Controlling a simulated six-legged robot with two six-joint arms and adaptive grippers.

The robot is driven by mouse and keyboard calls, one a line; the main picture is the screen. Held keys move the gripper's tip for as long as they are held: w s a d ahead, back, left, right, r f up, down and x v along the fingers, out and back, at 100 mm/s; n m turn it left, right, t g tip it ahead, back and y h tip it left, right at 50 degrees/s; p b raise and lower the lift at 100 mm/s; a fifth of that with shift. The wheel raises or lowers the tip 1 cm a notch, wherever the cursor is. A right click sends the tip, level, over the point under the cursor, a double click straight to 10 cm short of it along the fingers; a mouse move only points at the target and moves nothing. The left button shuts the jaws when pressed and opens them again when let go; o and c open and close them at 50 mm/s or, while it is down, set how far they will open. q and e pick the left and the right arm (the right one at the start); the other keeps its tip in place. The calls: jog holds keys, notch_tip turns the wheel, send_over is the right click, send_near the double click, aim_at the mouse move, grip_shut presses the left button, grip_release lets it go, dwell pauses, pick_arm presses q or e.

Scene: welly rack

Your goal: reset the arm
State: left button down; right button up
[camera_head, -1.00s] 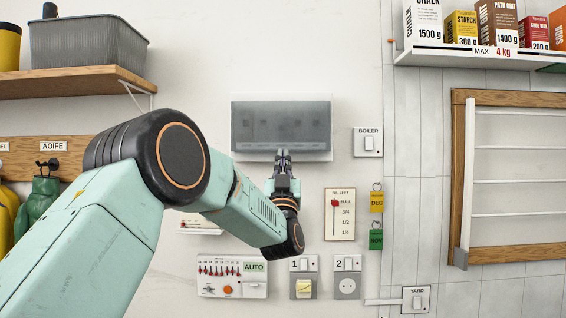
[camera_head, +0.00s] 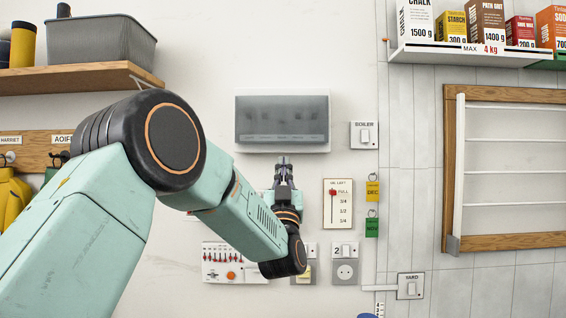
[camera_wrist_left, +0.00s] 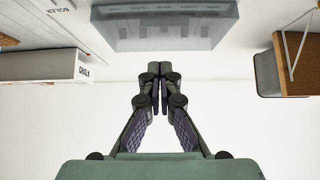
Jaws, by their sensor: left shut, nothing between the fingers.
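My left arm comes in from the left in the head view. Its gripper (camera_head: 284,163) points up, just below the grey-covered wall box (camera_head: 282,120). In the left wrist view the gripper (camera_wrist_left: 159,75) has its fingertips together with nothing between them. The wall box (camera_wrist_left: 178,28) shows beyond the fingertips there, with a gap of wall between. My right gripper is in neither view.
A shelf with a grey bin (camera_head: 103,40) is upper left; a box shelf (camera_head: 470,52) is upper right.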

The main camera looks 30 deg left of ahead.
pick_arm(q)
jog(key=shift+s+d+f+b, duration=0.2)
jog(key=shift+s+f, duration=0.25)
jog(key=shift+f, duration=0.25)
jog(key=shift+s+d+f+b, duration=0.15)
jog(key=shift+s+f, duration=0.25)
jog(key=shift+f, duration=0.3)
